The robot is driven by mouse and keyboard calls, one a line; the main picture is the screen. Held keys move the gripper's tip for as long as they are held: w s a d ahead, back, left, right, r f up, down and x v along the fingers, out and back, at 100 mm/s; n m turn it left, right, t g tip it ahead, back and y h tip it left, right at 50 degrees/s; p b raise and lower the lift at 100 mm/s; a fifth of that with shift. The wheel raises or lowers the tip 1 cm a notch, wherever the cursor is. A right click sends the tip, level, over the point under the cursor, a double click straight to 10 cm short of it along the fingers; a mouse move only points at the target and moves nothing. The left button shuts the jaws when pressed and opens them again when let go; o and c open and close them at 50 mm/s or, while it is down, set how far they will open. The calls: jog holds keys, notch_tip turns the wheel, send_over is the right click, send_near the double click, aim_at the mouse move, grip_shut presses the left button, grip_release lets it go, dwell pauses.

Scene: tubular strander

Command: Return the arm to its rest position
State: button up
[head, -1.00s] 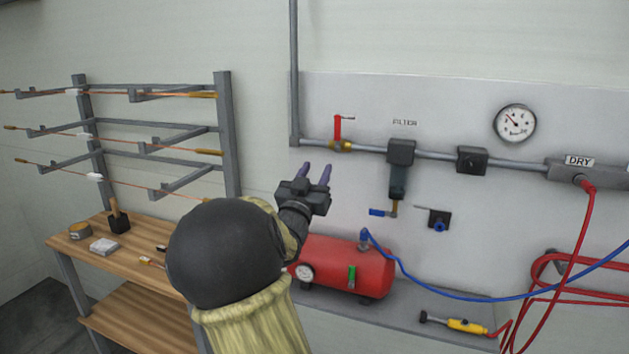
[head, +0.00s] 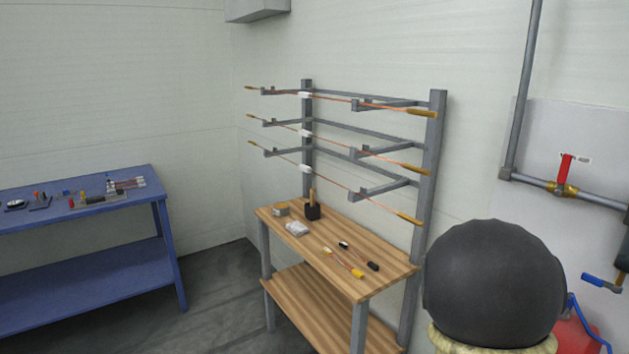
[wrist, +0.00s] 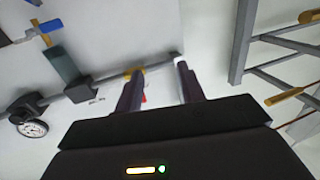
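My gripper (wrist: 158,88) shows in the wrist view with its two dark fingers apart and nothing between them. The fingers point toward the grey wall panel, where a pipe and part of a red valve handle show behind them. They seem clear of the panel, though the exact gap cannot be told. In the head view my arm's dark rounded link stands at the lower right; the gripper is hidden or outside that view.
A wooden bench (head: 290,237) with small tools stands left of my arm, below a wall rack (head: 437,150) of copper rods. A blue table (head: 80,203) stands at the far left. The red-handled valve (head: 565,170) is on the right. Open floor lies between bench and table.

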jog(key=s+a+f+n+g+y+p, duration=0.4)
jog(key=a+f+y, duration=0.55)
jog(key=a, duration=0.55)
jog(key=s+a+f+n+g+y, duration=0.1)
jog(key=s+a+g, duration=0.1)
jog(key=s, duration=0.4)
jog(key=s+a+f+n+g, duration=0.2)
jog(key=s+a, duration=0.2)
jog(key=s, duration=0.2)
jog(key=s+a+f+n+g+y, duration=0.1)
jog(key=s+a+f+g, duration=0.1)
jog(key=s, duration=0.4)
jog(key=shift+a+f+y+p, duration=0.25)
jog(key=shift+a+y+p, duration=0.15)
jog(key=shift+a, duration=0.4)
jog(key=shift+w, duration=0.15)
